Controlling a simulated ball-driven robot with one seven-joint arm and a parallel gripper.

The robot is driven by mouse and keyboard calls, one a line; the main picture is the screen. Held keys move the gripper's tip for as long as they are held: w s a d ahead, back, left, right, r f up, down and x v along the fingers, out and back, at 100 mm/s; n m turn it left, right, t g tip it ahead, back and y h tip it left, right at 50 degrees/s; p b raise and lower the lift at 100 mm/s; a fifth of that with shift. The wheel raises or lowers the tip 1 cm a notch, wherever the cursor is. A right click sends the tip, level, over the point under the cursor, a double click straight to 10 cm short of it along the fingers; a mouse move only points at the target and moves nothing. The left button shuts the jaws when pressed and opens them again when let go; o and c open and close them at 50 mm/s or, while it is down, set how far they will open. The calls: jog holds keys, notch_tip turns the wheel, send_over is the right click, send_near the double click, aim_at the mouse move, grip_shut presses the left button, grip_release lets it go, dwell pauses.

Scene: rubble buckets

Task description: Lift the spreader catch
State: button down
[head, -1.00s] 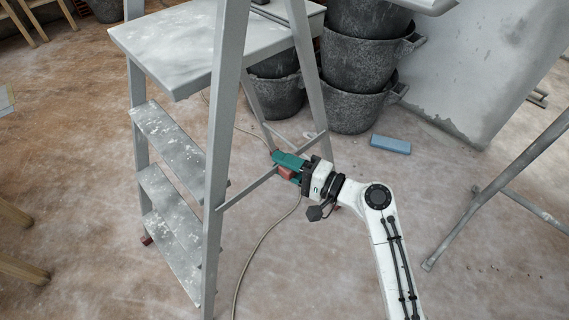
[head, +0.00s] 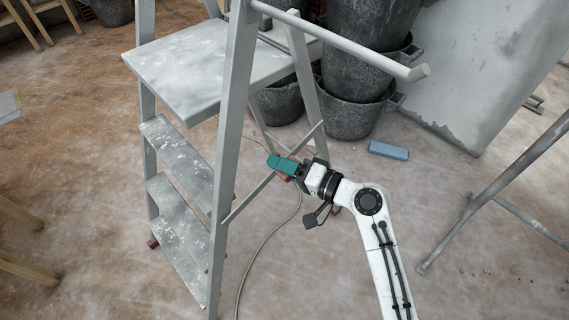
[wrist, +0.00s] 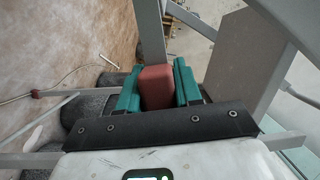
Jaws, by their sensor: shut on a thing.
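The spreader catch is a red block, seen in the wrist view (wrist: 157,86) between the two teal fingers of my gripper (head: 280,166). The fingers are shut on it, one on each side. In the head view only a little red shows below the fingers. The catch is at the thin grey spreader bar (head: 246,200) between the front and rear legs of the grey stepladder (head: 233,130). The gripper hides where the bar meets the catch.
Stacked dark buckets (head: 350,75) stand behind the ladder. A blue block (head: 388,150) lies on the floor to the right. A cable (head: 262,238) runs along the floor under the ladder. A grey trestle leg (head: 490,195) stands at the right; the floor between is clear.

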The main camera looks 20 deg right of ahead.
jog(key=shift+s+a+r+n+h+p, duration=0.15)
jog(key=shift+a+r+n+p, duration=0.15)
jog(key=shift+r+p, duration=0.25)
jog(key=shift+s+a+r+n+h+p, duration=0.1)
jog(key=shift+a+r+n+p, duration=0.15)
jog(key=shift+r+n+p, duration=0.3)
jog(key=shift+s+a+r+n+h+p, duration=0.15)
jog(key=shift+a+r+n+p, duration=0.1)
jog(key=shift+r+p, duration=0.25)
jog(key=shift+w+r, duration=0.15)
jog(key=c, duration=0.8)
grip_release()
jog(key=shift+c, duration=0.2)
jog(key=v, duration=1)
jog(key=shift+s+d+r, duration=0.2)
jog(key=shift+s, duration=0.15)
